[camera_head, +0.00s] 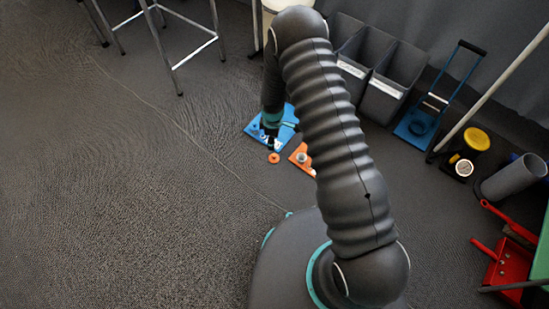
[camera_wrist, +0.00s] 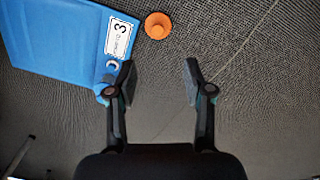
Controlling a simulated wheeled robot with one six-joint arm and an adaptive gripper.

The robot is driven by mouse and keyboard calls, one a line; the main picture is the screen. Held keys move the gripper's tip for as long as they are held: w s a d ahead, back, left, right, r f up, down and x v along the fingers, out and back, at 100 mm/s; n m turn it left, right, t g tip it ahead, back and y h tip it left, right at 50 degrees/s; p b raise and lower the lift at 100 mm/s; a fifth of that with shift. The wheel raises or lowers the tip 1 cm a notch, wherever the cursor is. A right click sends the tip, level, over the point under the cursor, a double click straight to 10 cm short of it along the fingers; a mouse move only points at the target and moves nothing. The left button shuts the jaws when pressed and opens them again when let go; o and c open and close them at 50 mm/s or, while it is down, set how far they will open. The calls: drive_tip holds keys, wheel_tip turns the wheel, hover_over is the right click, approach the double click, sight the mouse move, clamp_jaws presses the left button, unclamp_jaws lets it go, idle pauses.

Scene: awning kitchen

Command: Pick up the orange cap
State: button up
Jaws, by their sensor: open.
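The orange cap (camera_wrist: 158,25) is a small round cap with a knob on top. In the wrist view it lies on the dark floor, just right of the blue board's corner. In the head view the cap (camera_head: 274,158) lies on the floor just below the blue board. My gripper (camera_wrist: 158,82) is open and empty. Its two fingers are apart, and in the wrist view the cap shows beyond the fingertips, near the top edge. In the head view my gripper (camera_head: 271,140) hangs over the blue board, close to the cap, partly dark against it.
The blue board (camera_wrist: 50,40) carries a white label with a 3. An orange board (camera_head: 300,158) with a grey round piece lies right of the cap, partly hidden by my arm. Grey bins (camera_head: 385,95) stand behind. A metal-legged stool (camera_head: 160,45) stands upper left. The left floor is clear.

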sight(274, 155)
drive_tip(key=f, duration=1.2)
drive_tip(key=shift+w+d, duration=0.1)
drive_tip(key=shift+d, duration=0.1)
drive_tip(key=shift+c, duration=0.2)
drive_tip(key=c, duration=0.8)
